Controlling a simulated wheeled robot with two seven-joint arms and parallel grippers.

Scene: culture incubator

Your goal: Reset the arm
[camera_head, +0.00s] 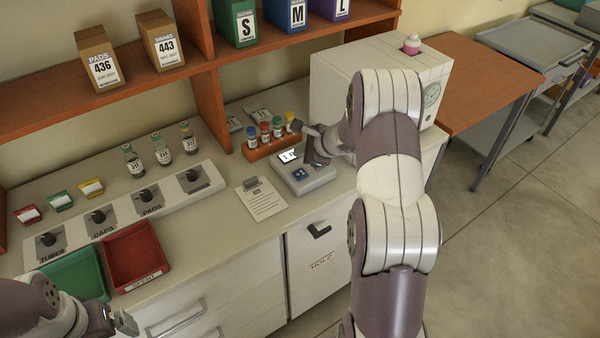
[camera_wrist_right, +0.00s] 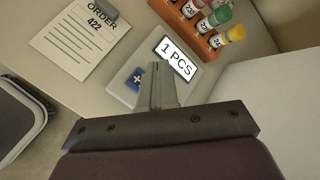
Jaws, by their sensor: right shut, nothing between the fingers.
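My right arm reaches over the counter from the right side of the head view. Its gripper (camera_head: 318,158) is close to the small device with a lit screen (camera_head: 299,178); the wrist hides part of it. In the right wrist view the gripper's fingers (camera_wrist_right: 157,70) are together with nothing between them, in front of the device (camera_wrist_right: 125,89). Its screen reads "1 PCS" and a blue button with a white cross sits beside the fingers. I cannot tell whether the fingertips touch the device. My left gripper (camera_head: 121,322) is at the bottom left, partly cut off, its fingers unclear.
An orange rack (camera_head: 272,145) of several capped tubes stands behind the device. A clipboard (camera_head: 260,199) reading "ORDER 422" lies left of it. A white incubator box (camera_head: 335,85) stands to the right. Red (camera_head: 157,273) and green trays are near the left gripper. Shelves overhang the counter's back.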

